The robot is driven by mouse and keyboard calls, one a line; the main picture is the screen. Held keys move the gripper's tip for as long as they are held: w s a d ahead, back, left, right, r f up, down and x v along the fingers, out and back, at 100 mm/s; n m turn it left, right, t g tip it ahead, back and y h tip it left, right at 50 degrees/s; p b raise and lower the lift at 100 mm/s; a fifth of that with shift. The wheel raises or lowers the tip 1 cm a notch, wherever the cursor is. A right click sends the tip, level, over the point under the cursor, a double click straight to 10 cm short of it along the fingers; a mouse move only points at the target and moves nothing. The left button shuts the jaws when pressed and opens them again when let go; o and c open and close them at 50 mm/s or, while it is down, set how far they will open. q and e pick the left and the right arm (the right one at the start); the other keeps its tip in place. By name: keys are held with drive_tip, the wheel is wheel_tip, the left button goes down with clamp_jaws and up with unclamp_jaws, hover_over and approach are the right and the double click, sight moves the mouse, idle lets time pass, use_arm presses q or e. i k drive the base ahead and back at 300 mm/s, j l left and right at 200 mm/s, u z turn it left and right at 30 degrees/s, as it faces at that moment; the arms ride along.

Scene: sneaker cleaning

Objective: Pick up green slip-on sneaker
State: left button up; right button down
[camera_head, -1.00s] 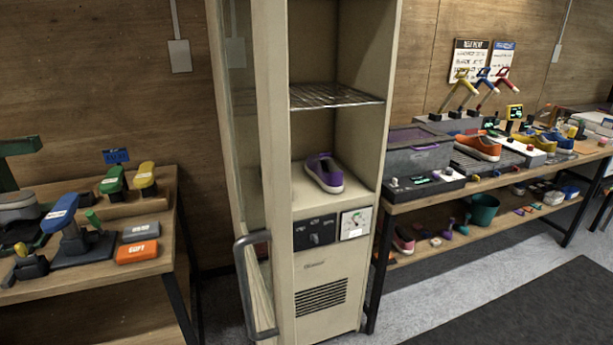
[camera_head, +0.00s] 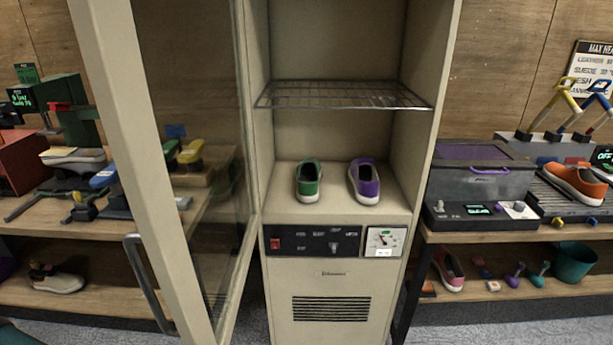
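The green slip-on sneaker (camera_head: 308,181) stands upright on the lower shelf floor of the open cream cabinet (camera_head: 332,275), toe facing out. A purple slip-on sneaker (camera_head: 364,181) stands just to its right, with a small gap between them. Neither of my grippers shows in the view.
The cabinet's glass door (camera_head: 190,130) stands open on the left, its handle (camera_head: 150,283) facing forward. A wire rack (camera_head: 340,95) spans the cabinet above the sneakers. A right bench holds a grey box (camera_head: 478,183) and an orange sneaker (camera_head: 575,183). A left bench holds brushes and tools.

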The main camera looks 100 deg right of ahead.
sight(308, 172)
drive_tip(key=k+u, duration=0.25)
drive_tip(key=k, duration=0.2)
drive_tip(key=k+u, duration=0.3)
drive_tip(key=k, duration=0.15)
drive_tip(key=k+z, duration=0.15)
drive_tip(key=k, duration=0.25)
drive_tip(key=k+l+z, duration=0.15)
drive_tip(key=k, duration=0.25)
drive_tip(key=z, duration=1.6)
